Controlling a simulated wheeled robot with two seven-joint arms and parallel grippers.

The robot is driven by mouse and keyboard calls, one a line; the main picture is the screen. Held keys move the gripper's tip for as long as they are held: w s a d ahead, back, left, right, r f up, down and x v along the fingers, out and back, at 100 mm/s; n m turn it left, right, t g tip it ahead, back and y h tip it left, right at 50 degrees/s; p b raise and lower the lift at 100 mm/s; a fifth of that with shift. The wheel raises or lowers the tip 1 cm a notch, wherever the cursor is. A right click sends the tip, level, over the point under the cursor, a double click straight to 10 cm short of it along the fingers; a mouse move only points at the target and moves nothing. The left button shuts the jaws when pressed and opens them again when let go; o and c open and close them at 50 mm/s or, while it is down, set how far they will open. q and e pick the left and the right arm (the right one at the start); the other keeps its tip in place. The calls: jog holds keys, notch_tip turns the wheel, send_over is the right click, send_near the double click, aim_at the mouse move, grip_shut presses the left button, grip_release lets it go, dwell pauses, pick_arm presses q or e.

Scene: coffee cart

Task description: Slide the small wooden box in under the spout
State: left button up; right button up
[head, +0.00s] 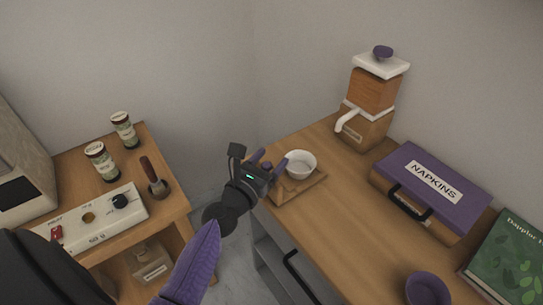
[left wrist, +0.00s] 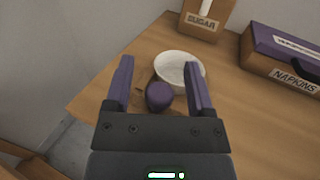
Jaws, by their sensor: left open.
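The small wooden box (head: 306,184) is low and flat and sits near the left corner of the counter, with a white bowl (head: 301,163) on it. In the left wrist view a rounded purple knob (left wrist: 159,96) shows in front of the white bowl (left wrist: 181,70). My left gripper (head: 266,161) is open, its purple fingers on either side of the knob; I cannot tell whether they touch it. Much of the box is hidden by the gripper. The white spout (head: 346,119) sticks out from the wooden sugar dispenser (head: 372,92) at the back. My right gripper is not in view.
A napkins box (head: 431,189) stands right of the dispenser, with a purple cup (head: 428,290) and green book (head: 507,262) nearer the front. The counter (head: 345,205) between the box and dispenser is clear. A side table with jars (head: 102,161) stands left, across a gap.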

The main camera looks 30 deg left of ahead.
pick_arm(q)
jog(key=shift+w, duration=0.35)
grip_shut()
dwell(1.2)
